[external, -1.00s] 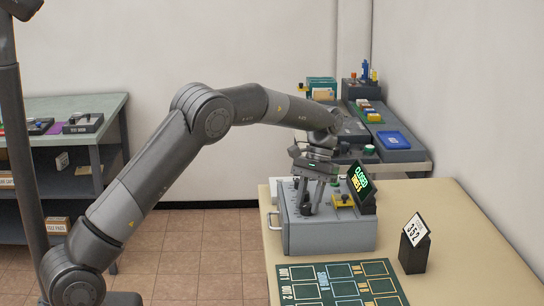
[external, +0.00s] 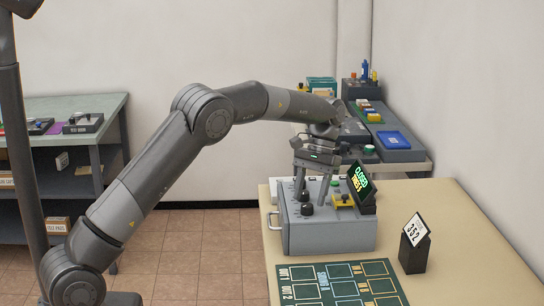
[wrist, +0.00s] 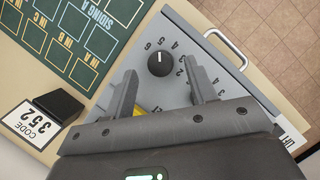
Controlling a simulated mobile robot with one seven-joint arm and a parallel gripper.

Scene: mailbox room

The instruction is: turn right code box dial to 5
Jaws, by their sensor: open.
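The grey code box (external: 330,235) stands on the beige table, with a tilted screen (external: 362,185) reading CLOSED in green. A black round dial (external: 307,209) sits on its near side and also shows in the wrist view (wrist: 161,63), ringed by printed numbers. Its white mark points up in the wrist view, towards the 5. My gripper (external: 312,196) is open above this dial; in the wrist view its fingers (wrist: 160,72) lie either side of the dial, apart from it. Other dials are partly hidden by the fingers.
A yellow part (external: 342,201) sits on the box beside the screen. A black stand (external: 414,252) holds a card reading CODE 352 (wrist: 38,122). A green chart (external: 340,285) lies in front. A metal handle (wrist: 227,48) sticks out from the box's side.

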